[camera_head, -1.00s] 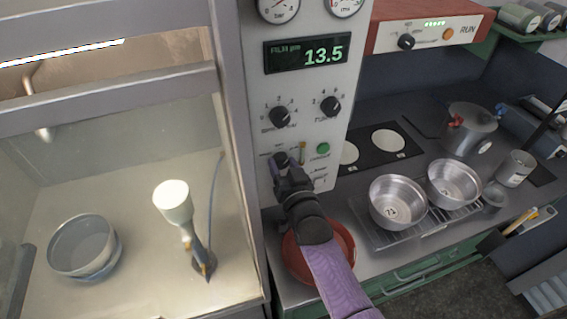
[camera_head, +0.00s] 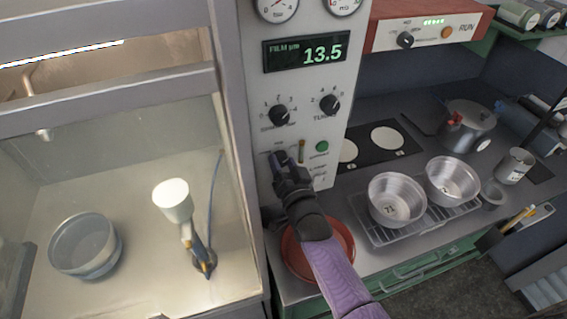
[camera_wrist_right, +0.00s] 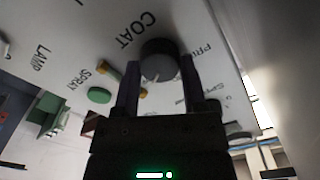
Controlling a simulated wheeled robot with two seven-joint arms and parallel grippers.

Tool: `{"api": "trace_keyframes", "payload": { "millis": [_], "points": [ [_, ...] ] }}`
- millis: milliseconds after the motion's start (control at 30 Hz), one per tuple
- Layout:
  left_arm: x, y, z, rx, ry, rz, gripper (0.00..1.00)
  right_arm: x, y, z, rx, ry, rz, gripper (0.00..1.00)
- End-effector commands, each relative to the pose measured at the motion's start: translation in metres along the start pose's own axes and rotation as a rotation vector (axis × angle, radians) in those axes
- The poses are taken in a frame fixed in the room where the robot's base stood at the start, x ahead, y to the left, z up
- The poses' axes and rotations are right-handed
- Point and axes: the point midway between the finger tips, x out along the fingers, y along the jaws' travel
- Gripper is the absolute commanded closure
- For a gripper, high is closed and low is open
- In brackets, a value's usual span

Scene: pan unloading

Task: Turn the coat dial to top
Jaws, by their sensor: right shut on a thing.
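The coat dial (camera_wrist_right: 160,62) is a dark round knob on the pale control panel, beside the printed word COAT in the right wrist view. My right gripper (camera_wrist_right: 158,70) has one finger on each side of the dial and is shut on it. In the head view my right gripper (camera_head: 280,162) reaches up to the lower left of the panel (camera_head: 318,75) and hides most of the dial. The dial's pointer direction cannot be made out. My left gripper is not in view.
Two other knobs (camera_head: 279,116) (camera_head: 330,104) sit above on the panel, under a display (camera_head: 306,52) reading 13.5. A green button (camera_head: 322,146) is close to the right of my gripper. A red bowl (camera_head: 343,238) stands below my right arm. Metal pans (camera_head: 397,200) stand on a rack at right.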

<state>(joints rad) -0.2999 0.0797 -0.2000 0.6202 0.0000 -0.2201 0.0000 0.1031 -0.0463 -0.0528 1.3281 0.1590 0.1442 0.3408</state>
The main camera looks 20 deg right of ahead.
Motion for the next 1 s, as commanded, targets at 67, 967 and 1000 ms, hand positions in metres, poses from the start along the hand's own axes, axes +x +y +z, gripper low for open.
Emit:
{"api": "trace_keyframes", "payload": {
  "millis": [67, 967, 1000],
  "points": [
    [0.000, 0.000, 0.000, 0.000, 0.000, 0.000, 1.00, 0.000, 0.000, 0.000, 0.002, -0.001, 0.001, 1.00],
    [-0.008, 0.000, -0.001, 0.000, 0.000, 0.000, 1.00, -0.080, 0.000, 0.000, 0.000, -0.002, 0.002, 0.12],
    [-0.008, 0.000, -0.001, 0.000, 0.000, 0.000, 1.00, -0.087, 0.001, 0.001, 0.000, -0.002, 0.002, 0.12]
  ]
}}
